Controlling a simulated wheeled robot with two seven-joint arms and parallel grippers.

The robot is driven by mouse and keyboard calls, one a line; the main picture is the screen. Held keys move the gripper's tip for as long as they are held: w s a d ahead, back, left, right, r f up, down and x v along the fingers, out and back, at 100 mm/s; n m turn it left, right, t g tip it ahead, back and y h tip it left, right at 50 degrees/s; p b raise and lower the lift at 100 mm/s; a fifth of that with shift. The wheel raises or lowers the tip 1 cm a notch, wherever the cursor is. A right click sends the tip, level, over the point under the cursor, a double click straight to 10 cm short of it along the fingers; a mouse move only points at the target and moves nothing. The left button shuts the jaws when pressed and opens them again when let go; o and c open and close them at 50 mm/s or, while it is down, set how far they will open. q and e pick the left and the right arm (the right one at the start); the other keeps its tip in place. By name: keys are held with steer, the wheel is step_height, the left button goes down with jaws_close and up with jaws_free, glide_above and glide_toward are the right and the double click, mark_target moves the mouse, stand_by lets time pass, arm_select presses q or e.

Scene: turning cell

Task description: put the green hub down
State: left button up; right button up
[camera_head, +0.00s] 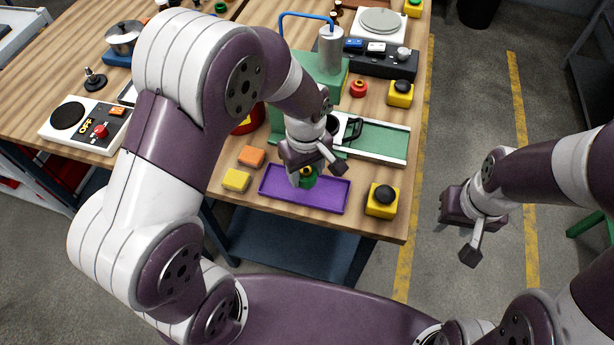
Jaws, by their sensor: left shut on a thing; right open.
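The green hub (307,178) is in the jaws of my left gripper (307,172), over the purple tray (328,196) near the front edge of the wooden table. The gripper hides part of the hub, and I cannot tell whether the hub touches the tray floor. My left gripper is shut on it, pointing down. My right gripper (466,232) is open and empty, out over the floor to the right of the table.
An orange block (251,156) and a yellow block (236,181) lie left of the tray. A yellow box with a black knob (382,200) stands right of it. A green-topped slide plate (372,139) and a green machine with a blue hose (316,75) stand behind.

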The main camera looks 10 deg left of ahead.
mark_target(304, 180)
arm_select(q)
steer(key=shift+w+a+f, duration=0.1)
steer(key=shift+w+f, duration=0.1)
steer(key=shift+f, duration=0.15)
step_height(304, 180, down, 3)
steer(key=shift+s+a, duration=0.15)
steer(key=shift+f, duration=0.35)
steer(key=shift+f, duration=0.15)
steer(key=o, duration=1)
